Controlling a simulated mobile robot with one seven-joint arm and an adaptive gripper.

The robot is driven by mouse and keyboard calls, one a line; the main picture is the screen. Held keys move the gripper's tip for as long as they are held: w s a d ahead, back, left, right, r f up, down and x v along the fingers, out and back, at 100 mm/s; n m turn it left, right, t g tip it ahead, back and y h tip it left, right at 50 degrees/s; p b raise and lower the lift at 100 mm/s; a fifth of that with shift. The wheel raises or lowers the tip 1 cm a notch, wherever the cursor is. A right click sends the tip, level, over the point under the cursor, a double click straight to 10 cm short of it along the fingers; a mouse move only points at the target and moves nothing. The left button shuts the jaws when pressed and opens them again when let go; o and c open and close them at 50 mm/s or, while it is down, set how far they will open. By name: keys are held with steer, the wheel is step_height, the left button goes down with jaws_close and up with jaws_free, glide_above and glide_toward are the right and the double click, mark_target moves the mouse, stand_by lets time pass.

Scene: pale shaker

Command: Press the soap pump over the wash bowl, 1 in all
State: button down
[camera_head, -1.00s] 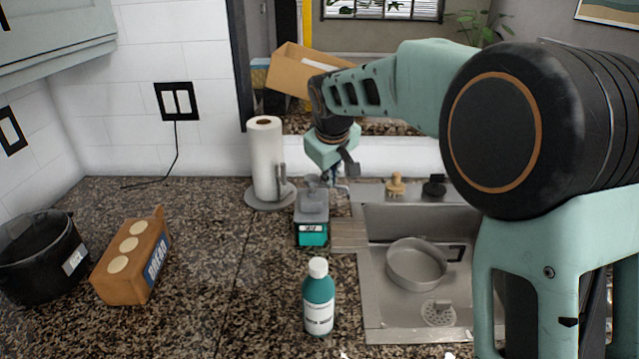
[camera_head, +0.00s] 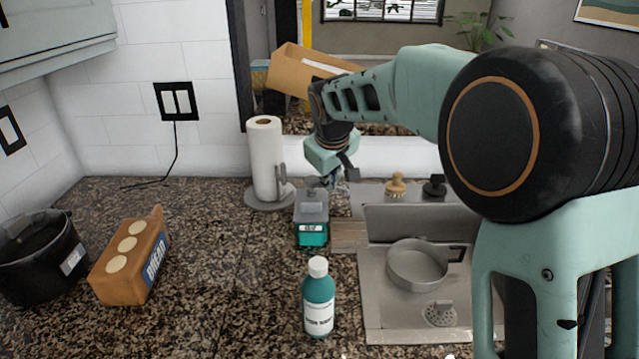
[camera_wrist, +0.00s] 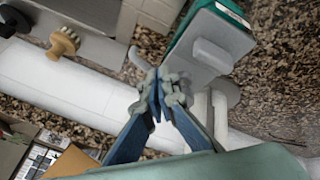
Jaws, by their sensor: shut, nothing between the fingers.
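The soap pump is a grey-topped dispenser (camera_head: 311,207) with a teal lower part, upright on the counter left of the sink. In the wrist view its grey and teal body (camera_wrist: 222,40) is at upper right. My gripper (camera_head: 333,181) is shut and empty, close to the pump's top in the head view. In the wrist view its blue fingers meet at grey tips (camera_wrist: 160,88) beside the dispenser; I cannot tell whether they touch it. A round grey vessel (camera_head: 416,266) with a side handle, perhaps the wash bowl, sits in the sink, right of the pump.
A teal bottle (camera_head: 318,302) with a white cap stands in front of the pump. A paper towel roll (camera_head: 265,160) stands behind-left. A brush (camera_head: 395,186) sits on the sink's back ledge (camera_head: 415,193). A bread box (camera_head: 131,262) and black pot (camera_head: 38,262) are left.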

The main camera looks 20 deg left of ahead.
steer(key=shift+f, duration=0.45)
steer(key=shift+r+p, duration=1.6)
steer(key=shift+r, duration=0.75)
step_height(320, 180, up, 8)
steer(key=p, duration=0.6)
